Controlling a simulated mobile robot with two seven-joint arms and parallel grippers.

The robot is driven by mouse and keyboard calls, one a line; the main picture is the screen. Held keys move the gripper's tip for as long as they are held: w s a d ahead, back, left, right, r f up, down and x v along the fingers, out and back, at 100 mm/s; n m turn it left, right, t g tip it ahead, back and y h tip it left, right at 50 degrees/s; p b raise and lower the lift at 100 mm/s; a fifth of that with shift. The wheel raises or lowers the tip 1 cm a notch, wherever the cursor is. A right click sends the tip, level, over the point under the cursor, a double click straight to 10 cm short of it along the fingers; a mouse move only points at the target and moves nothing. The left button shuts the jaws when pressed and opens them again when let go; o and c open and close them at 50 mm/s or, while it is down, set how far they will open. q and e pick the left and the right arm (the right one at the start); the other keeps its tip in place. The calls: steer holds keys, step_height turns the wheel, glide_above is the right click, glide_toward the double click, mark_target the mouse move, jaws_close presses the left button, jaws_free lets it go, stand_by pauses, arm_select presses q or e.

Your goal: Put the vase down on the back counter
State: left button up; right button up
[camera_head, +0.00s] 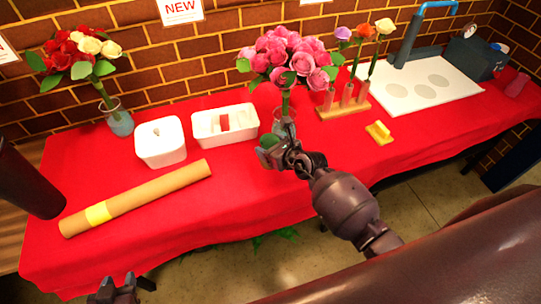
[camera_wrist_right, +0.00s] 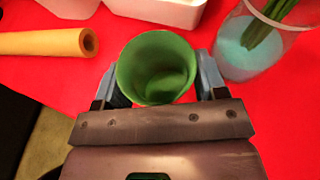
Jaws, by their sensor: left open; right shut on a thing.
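My right gripper (camera_head: 278,153) is shut on a green, round, open-topped vase (camera_wrist_right: 157,67). The vase is empty inside, and its green side shows small in the head view (camera_head: 269,141). It is over the front part of the red-covered counter (camera_head: 240,180); whether its base touches the cloth is hidden. A glass vase (camera_head: 284,122) with pink roses stands just behind it, and in the wrist view this glass vase (camera_wrist_right: 245,50) is to its right, apart from it. My left gripper (camera_head: 116,283) is open and empty at the bottom left, below the counter's front edge.
White containers (camera_head: 160,142) (camera_head: 224,124) and a cardboard tube (camera_head: 135,198) lie to the left. A flower vase (camera_head: 117,120) stands at the back left. A wooden rack (camera_head: 343,107), yellow block (camera_head: 379,132) and white board (camera_head: 415,82) are to the right. Red cloth is clear front centre.

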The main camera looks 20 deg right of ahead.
step_height(320, 180, down, 4)
steer(key=shift+r+b, duration=0.1)
steer(key=shift+b, duration=0.55)
steer(key=o, duration=1.7)
steer(key=shift+f, duration=0.2)
